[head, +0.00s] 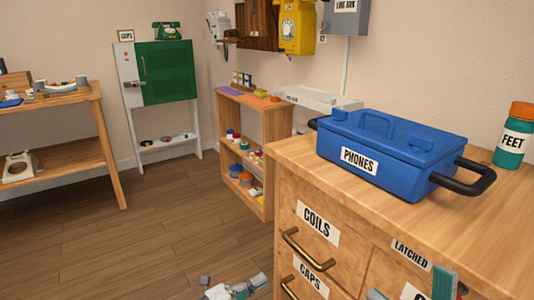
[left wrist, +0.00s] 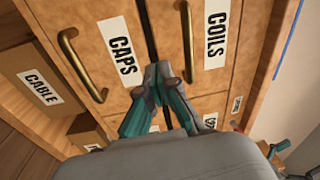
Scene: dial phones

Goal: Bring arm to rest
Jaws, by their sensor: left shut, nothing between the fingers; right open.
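My left gripper (head: 240,287) is low in the head view, in front of the wooden drawer cabinet (head: 290,200). In the left wrist view its teal fingers (left wrist: 160,74) are shut with nothing between them. The fingertips are close to the lower end of the COILS drawer's brass handle (left wrist: 187,40); I cannot tell whether they touch. The CAPS drawer (left wrist: 85,20) is beside it, with a dark gap between the two. My right gripper (head: 411,289) is at the bottom edge of the head view, partly cut off, with its fingers apart in front of the cabinet.
A blue PHONES box (head: 400,145) and a FEET bottle (head: 513,135) stand on the cabinet top. A low shelf (head: 263,150) with small parts is behind the cabinet. A workbench (head: 85,98) and a green cabinet (head: 165,72) stand further back. The wooden floor between is clear.

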